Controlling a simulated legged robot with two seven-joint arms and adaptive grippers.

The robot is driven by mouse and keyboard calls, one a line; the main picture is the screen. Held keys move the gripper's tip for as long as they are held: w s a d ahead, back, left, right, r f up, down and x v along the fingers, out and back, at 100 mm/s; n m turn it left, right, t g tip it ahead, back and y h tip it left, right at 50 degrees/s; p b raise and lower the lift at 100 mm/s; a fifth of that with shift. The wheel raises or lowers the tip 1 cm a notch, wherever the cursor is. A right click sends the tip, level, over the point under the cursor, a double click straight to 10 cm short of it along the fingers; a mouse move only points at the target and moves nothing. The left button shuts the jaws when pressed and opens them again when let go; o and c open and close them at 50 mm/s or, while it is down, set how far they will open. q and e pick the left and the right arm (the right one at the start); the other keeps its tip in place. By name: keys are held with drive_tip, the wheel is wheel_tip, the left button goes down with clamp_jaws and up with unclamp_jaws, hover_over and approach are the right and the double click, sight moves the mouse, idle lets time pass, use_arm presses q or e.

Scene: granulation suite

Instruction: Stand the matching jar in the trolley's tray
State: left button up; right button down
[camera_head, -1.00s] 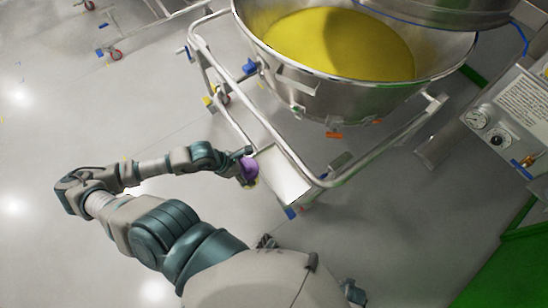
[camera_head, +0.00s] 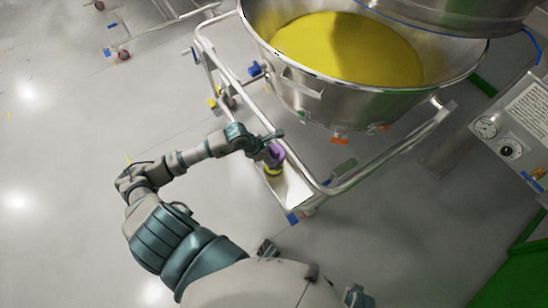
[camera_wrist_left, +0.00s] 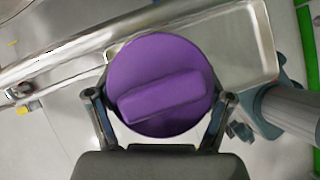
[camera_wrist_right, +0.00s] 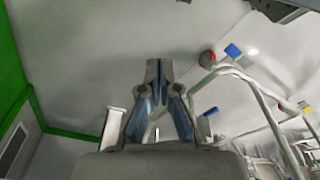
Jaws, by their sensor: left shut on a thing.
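The jar has a round purple lid (camera_wrist_left: 160,70) with a raised bar across it, and a yellowish lower part (camera_head: 273,171) shows in the head view. My left gripper (camera_head: 270,146) is shut on the jar, one finger on each side in the left wrist view. The trolley's pale tray (camera_head: 296,193) hangs at the frame's near corner. In the head view the jar overlaps the tray's upper left end; I cannot tell whether its base touches the tray. My right gripper (camera_wrist_right: 159,70) has its fingertips together, with nothing visible between them.
The trolley's tubular rail (camera_head: 309,178) runs close beside the tray. Its big steel bowl (camera_head: 305,90) holds yellow powder (camera_head: 350,50). A gauge panel (camera_head: 510,130) stands at the right.

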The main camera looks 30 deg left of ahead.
use_arm(q)
drive_tip(key=shift+d+f, duration=0.1)
drive_tip(key=shift+f, duration=0.6)
drive_tip(key=shift+d, duration=0.15)
drive_tip(key=o, duration=1.2)
use_arm(e)
drive_tip(key=shift+d+r, duration=0.15)
drive_tip(key=shift+r, duration=0.05)
use_arm(q)
drive_tip(key=shift+a, duration=0.25)
drive_tip(key=shift+s+a+r, duration=0.1)
drive_tip(key=p+v, duration=0.2)
drive_tip(key=v, duration=0.9)
drive_tip(key=shift+r, duration=0.35)
use_arm(e)
drive_tip(key=shift+s+d+f, duration=0.1)
drive_tip(key=shift+s+f, duration=0.2)
drive_tip(key=shift+f, duration=0.55)
drive_tip(key=shift+s+f, duration=0.25)
drive_tip(key=shift+f, duration=0.55)
drive_tip(key=shift+s+d+f, duration=0.1)
drive_tip(key=shift+s+f, duration=0.2)
drive_tip(key=shift+f, duration=0.55)
drive_tip(key=shift+a, duration=0.1)
